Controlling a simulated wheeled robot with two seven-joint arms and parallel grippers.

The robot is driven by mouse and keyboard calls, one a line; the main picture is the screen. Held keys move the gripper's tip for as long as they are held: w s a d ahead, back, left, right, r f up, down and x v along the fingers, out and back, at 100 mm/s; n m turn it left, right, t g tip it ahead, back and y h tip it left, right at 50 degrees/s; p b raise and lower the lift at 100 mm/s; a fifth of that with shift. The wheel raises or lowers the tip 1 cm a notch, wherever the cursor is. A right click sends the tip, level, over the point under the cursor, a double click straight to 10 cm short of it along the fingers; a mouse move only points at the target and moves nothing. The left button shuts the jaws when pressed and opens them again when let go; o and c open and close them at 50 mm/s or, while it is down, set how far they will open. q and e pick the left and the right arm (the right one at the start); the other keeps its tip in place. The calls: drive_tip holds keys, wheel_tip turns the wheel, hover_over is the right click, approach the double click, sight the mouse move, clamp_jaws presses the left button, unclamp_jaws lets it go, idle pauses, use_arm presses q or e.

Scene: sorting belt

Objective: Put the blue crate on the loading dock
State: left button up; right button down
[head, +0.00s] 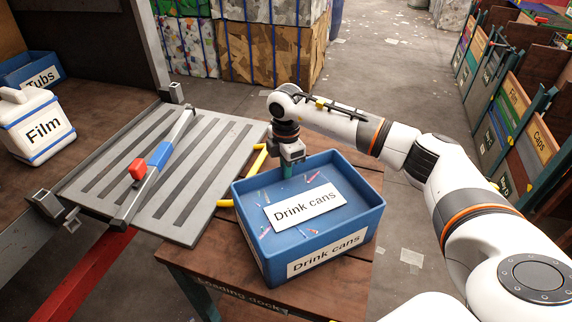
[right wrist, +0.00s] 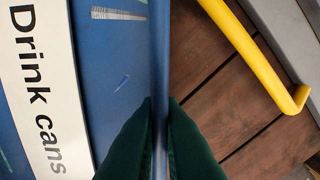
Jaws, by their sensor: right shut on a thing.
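The blue crate (head: 262,244), labelled "Drink cans", sits upright on the brown wooden loading dock (head: 340,285) in the head view. Small bits of litter lie inside it around a white label. My right gripper (head: 287,172) is at the crate's far wall. In the right wrist view its two dark fingers (right wrist: 161,110) are closed on the crate's thin blue wall (right wrist: 160,50), one on each side. The dock's planks (right wrist: 215,70) show just outside that wall. Whether the crate's base rests fully on the dock is hard to tell. My left gripper does not show.
A yellow rail (head: 256,163) stands at the dock's left side, next to a grey slotted ramp (head: 190,170) with a red and blue bar. A "Film" container (head: 38,128) and a "Tubs" crate (head: 30,70) stand at left. Labelled bins (head: 510,120) line the right.

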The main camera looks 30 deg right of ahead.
drive_tip(key=c, duration=1.6)
unclamp_jaws()
drive_tip(key=shift+a, duration=0.1)
drive_tip(key=shift+o, duration=0.2)
drive_tip(key=shift+r, duration=0.3)
wheel_tip(320, 180, up, 12)
drive_tip(key=b, duration=0.4)
drive_tip(key=shift+f, duration=0.25)
